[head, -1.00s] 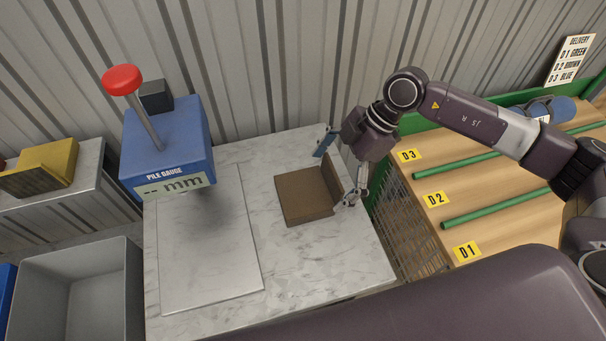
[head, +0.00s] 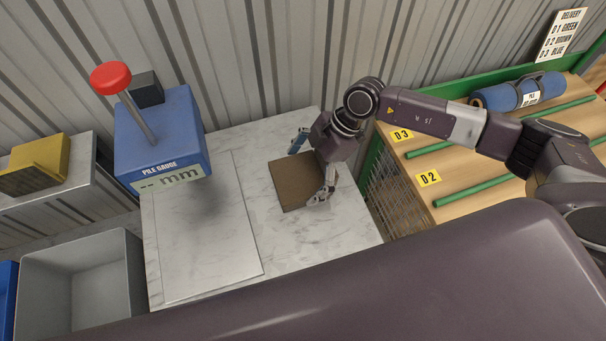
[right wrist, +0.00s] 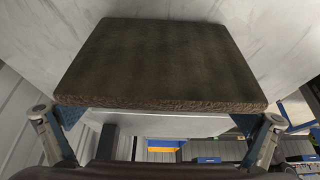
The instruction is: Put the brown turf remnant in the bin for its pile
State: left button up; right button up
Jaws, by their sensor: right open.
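The brown turf remnant (head: 292,187) lies on the marble-topped table, right of the pile gauge (head: 160,145). My right gripper (head: 309,169) is open at its right edge, with one finger at the far side and one at the near side. In the right wrist view the remnant (right wrist: 160,62) is a flat slab. Its near edge lies across the opening between the fingers (right wrist: 158,118), which are not closed on it. The gauge display reads "-- mm". A grey bin (head: 132,285) stands at the lower left, and part of a blue bin (head: 8,300) shows beside it. My left gripper is out of view.
A pale plate (head: 205,235) lies under the gauge, which has a red knob (head: 110,77). A yellow block (head: 38,163) sits on a left shelf. At right, a wooden rack (head: 470,165) has green rails, D2 and D3 labels, and a blue roll (head: 508,95).

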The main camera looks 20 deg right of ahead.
jog(key=c, duration=1)
